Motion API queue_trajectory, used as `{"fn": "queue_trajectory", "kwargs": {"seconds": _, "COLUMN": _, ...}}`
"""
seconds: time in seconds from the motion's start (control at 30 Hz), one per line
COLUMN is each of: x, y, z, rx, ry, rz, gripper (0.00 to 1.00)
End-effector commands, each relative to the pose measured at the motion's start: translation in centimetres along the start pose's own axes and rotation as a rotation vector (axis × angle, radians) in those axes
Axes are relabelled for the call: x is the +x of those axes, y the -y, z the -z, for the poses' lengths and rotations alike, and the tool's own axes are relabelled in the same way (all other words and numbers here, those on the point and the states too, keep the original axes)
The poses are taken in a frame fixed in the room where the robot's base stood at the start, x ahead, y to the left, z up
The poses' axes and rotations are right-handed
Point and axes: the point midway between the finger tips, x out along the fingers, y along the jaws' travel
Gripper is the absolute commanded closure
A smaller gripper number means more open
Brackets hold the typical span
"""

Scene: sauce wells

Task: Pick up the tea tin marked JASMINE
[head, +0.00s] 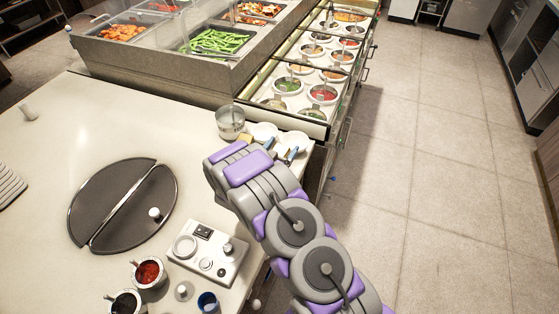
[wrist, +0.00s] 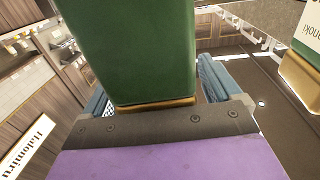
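In the wrist view, a dark green tin (wrist: 140,45) with a gold band (wrist: 157,103) fills the middle, close to my gripper. No lettering shows on the visible green face, so I cannot tell if it is marked JASMINE. My gripper (wrist: 155,92) has a blue finger on each side of the tin; whether they press on it is unclear. In the head view, my arm hides the gripper tip, and no tin shows.
The pale counter (head: 50,110) holds a split black disc (head: 123,205), a white control box (head: 207,254) and sauce pots (head: 149,273). A clear glass (head: 230,122) and white bowls (head: 264,132) stand beyond my arm. Sauce wells (head: 322,94) lie behind. The floor at right is open.

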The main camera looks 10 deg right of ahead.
Motion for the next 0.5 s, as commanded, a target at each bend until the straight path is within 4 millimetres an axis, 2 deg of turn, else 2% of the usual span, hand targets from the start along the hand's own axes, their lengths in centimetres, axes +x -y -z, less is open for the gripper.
{"fn": "queue_trajectory", "kwargs": {"seconds": 0.07, "x": -0.01, "y": 0.0, "z": 0.0, "rx": 0.0, "ry": 0.0, "rz": 0.0, "gripper": 0.16}}
{"fn": "queue_trajectory", "kwargs": {"seconds": 0.5, "x": 0.01, "y": -0.04, "z": -0.01, "rx": 0.001, "ry": 0.0, "rz": 0.0, "gripper": 0.58}}
